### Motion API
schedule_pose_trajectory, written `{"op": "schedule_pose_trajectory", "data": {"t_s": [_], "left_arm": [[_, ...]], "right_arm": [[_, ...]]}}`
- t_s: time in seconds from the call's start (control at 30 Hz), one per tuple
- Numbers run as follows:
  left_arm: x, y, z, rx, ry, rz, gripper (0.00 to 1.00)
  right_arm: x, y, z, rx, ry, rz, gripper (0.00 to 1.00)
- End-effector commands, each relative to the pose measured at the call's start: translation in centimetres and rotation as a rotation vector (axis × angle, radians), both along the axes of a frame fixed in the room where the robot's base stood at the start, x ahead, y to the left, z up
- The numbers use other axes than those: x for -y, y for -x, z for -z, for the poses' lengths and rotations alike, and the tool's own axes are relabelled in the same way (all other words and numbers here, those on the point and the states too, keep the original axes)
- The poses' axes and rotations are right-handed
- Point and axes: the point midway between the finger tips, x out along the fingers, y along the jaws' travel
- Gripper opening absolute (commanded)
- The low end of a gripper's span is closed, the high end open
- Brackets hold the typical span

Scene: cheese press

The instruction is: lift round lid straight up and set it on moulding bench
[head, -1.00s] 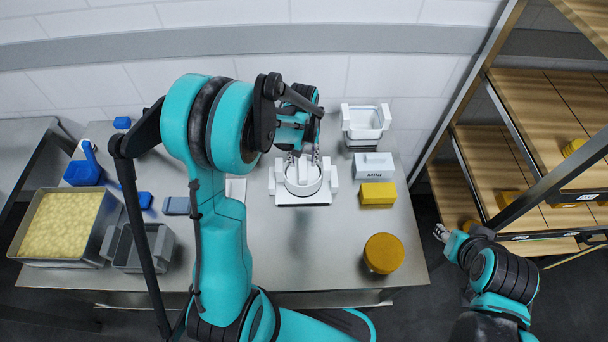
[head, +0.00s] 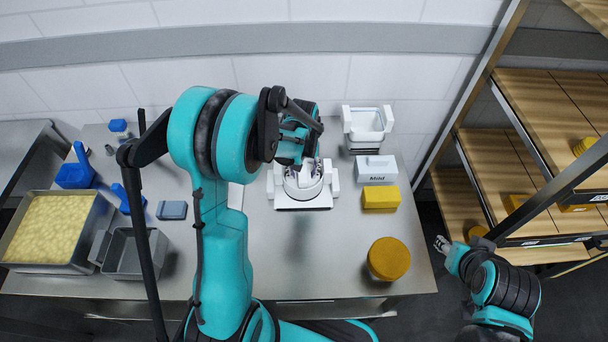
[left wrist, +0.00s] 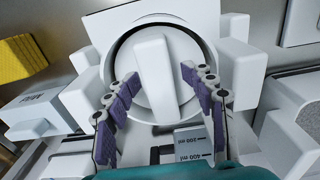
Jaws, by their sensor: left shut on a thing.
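The round white lid (left wrist: 140,95) with a raised bar handle sits inside a round white mould (left wrist: 110,38) in the left wrist view, a dark gap around its edge. In the head view, the mould (head: 325,190) stands on a white base on the steel moulding bench (head: 290,255). My left gripper (left wrist: 158,80) is shut on the round lid, its purple-padded fingers at either side of the handle; it also shows in the head view (head: 303,165), where the arm partly hides the lid. My right gripper (head: 441,243) is off the bench at right, too small to read.
A white square mould (head: 367,122), a white labelled block (head: 377,168), a yellow block (head: 381,198) and a yellow cheese wheel (head: 389,258) stand right of the round mould. A curd tray (head: 100,225) and grey bin (head: 160,260) are at left.

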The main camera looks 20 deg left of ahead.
Motion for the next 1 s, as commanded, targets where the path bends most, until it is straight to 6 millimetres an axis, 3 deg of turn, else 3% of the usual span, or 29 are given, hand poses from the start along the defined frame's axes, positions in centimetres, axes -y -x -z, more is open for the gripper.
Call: {"op": "schedule_pose_trajectory", "data": {"t_s": [0.27,0.33,0.4,0.7,1.0], "left_arm": [[0.1,0.2,0.1,-0.005,0.002,0.001,0.3],[0.1,0.2,-0.2,-0.005,0.002,0.001,0.23],[0.1,0.2,-0.7,-0.005,0.002,0.001,0.0],[0.0,0.1,-2.9,-0.003,0.001,0.0,0.0],[0.0,0.1,-2.9,-0.002,0.001,0.0,0.0]], "right_arm": [[0.0,0.0,0.0,0.0,0.0,0.0,0.4],[0.0,0.0,-0.2,0.0,0.0,0.0,0.4],[0.0,0.0,-0.6,0.0,0.0,0.0,0.4],[0.0,0.0,-2.0,0.0,0.0,0.0,0.4],[0.0,0.0,-2.0,0.0,0.0,0.0,0.4]]}}
